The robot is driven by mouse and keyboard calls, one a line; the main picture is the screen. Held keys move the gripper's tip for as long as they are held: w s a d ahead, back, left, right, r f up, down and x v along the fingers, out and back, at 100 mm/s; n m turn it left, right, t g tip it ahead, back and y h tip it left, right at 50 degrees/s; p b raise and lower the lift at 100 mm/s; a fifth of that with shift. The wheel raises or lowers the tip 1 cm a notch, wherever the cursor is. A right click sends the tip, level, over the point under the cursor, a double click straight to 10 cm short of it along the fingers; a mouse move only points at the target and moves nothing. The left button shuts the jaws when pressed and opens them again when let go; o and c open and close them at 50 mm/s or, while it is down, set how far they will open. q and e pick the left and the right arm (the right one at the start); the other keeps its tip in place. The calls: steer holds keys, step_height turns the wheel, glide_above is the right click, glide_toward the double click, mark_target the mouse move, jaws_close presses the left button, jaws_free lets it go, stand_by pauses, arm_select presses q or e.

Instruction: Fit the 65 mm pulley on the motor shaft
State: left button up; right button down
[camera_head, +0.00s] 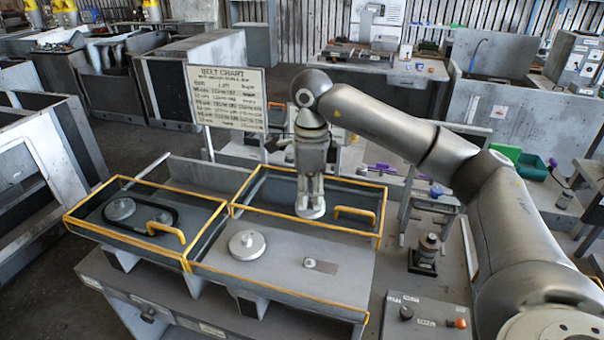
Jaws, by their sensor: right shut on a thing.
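My right gripper (311,190) points straight down and is shut on a small pale round piece (311,212), which looks like a pulley. It holds the piece over the right yellow-edged frame, behind the grey deck; whether the piece touches anything below cannot be told. A short stub (310,262), which looks like the motor shaft, stands on a brownish plate (324,267) in the deck, in front of the gripper and apart from it. A larger grey pulley (246,244) lies flat on the deck to the left. My left gripper is not in view.
The left yellow-edged frame (75,215) holds a pulley (120,208) and a black belt (166,222). Yellow handles (355,214) rise there and in the right frame. A belt chart (228,98) stands behind. A spindle-like part (428,250) and a control panel (425,312) are at the right.

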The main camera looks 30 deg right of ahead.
steer(key=shift+w+d+r, duration=0.1)
steer(key=shift+w+d, duration=0.05)
steer(key=shift+f+m, duration=0.2)
steer(key=shift+m, duration=0.1)
steer(key=b, duration=1)
glide_above(309, 259)
step_height(309, 259, down, 14)
steer(key=shift+d+f, duration=0.1)
steer(key=shift+f, duration=0.15)
arm_select(q)
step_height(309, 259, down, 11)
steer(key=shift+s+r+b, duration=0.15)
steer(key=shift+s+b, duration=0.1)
steer(key=shift+b, duration=0.2)
arm_select(e)
steer(key=shift+f, duration=0.6)
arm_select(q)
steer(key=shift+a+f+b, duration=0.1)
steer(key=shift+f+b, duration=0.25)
arm_select(e)
steer(key=shift+f, duration=0.3)
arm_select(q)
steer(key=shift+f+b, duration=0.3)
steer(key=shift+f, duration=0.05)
arm_select(e)
steer(key=shift+f, duration=0.4)
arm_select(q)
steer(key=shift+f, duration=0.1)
arm_select(e)
steer(key=shift+f, duration=0.1)
